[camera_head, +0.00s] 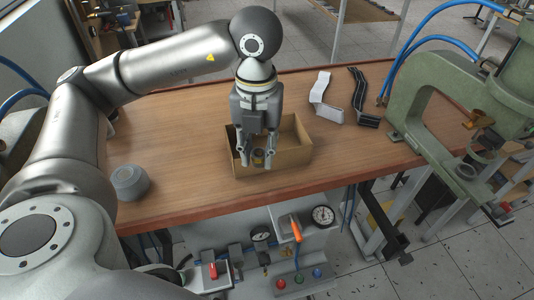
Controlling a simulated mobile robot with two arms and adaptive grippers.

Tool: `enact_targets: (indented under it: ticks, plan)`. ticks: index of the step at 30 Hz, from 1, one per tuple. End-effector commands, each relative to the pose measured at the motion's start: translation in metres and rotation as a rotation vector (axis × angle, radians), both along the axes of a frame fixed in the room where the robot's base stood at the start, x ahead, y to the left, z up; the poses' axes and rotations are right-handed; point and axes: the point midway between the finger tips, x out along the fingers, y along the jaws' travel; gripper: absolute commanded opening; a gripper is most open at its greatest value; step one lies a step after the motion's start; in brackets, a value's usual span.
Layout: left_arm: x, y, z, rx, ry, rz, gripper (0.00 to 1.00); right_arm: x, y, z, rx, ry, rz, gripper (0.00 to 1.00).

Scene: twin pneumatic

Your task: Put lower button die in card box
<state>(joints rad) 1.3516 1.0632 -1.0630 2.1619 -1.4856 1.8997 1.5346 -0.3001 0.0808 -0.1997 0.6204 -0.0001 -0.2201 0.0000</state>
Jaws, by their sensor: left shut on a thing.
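The card box (291,158) is an open brown box on the wooden workbench, close to its front edge. My left gripper (257,160) points down over the box. It is shut on a small dark and yellowish piece, the lower button die (258,155), held between the fingertips. The die appears above or within the box opening; its exact height over the box floor cannot be told. The fingers hide part of the box's inside. My right gripper is not in view.
A grey round part (129,182) sits on the workbench (185,135) at the left. A white strip (322,98) and a black strip (362,98) lie behind the box. A green press (420,95) stands at the right. Gauges and buttons are below the front edge.

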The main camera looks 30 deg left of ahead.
Motion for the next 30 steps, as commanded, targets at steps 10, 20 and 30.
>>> enact_targets:
  ticks: [10, 20, 30]
  plan:
    - [-0.001, 0.013, 0.010, -0.007, -0.007, 0.714, 0.00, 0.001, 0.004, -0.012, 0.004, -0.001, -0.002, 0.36]
    - [0.008, 0.020, 0.010, -0.008, -0.004, 0.946, 0.00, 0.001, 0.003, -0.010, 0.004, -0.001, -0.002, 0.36]
    - [0.083, 0.046, -0.023, -0.006, -0.003, 0.948, 0.00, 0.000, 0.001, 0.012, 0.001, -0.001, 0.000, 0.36]
